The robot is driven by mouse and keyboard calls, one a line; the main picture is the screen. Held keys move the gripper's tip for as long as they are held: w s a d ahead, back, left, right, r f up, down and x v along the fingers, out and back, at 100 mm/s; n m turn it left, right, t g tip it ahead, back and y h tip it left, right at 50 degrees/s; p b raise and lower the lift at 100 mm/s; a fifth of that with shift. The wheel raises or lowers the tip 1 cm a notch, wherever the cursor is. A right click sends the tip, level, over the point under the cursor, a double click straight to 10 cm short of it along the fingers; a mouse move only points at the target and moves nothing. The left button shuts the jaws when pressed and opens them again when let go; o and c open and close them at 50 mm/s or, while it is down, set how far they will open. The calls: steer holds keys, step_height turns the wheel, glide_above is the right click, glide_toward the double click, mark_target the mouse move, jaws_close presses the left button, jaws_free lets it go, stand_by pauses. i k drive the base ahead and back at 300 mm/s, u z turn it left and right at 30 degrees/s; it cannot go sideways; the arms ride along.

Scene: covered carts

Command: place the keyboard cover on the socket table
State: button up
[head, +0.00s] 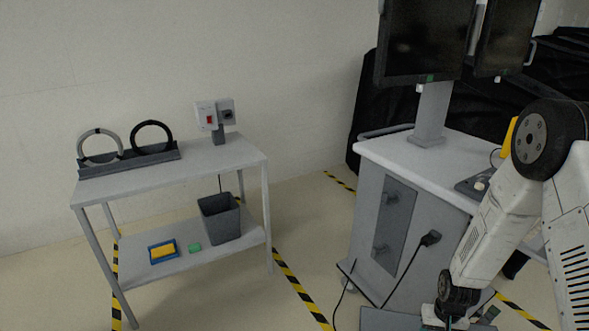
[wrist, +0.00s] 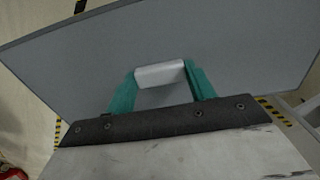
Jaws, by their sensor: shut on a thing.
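The keyboard cover (wrist: 225,40) is a wide grey panel with a pale bar handle (wrist: 160,74), filling much of the wrist view. My gripper (wrist: 161,78) has teal fingers shut on the handle, one at each end. In the head view the cover (head: 385,320) shows only partly at the bottom edge, beside the cart and low down; the rest is out of frame. The socket table (head: 215,165) stands at the left, a light two-level table. The gripper and cover are apart from the table.
A rack with two rings (head: 128,155) takes the table's back left; its front top is bare. The lower shelf holds a grey bin (head: 222,218), a blue tray with a yellow block (head: 163,252) and a green block (head: 194,247). A monitor cart (head: 375,235) with a trailing cable stands right.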

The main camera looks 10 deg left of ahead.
mark_target(198, 166)
steer(key=u, duration=0.8)
steer(key=i, duration=1.45)
steer(key=u, duration=0.55)
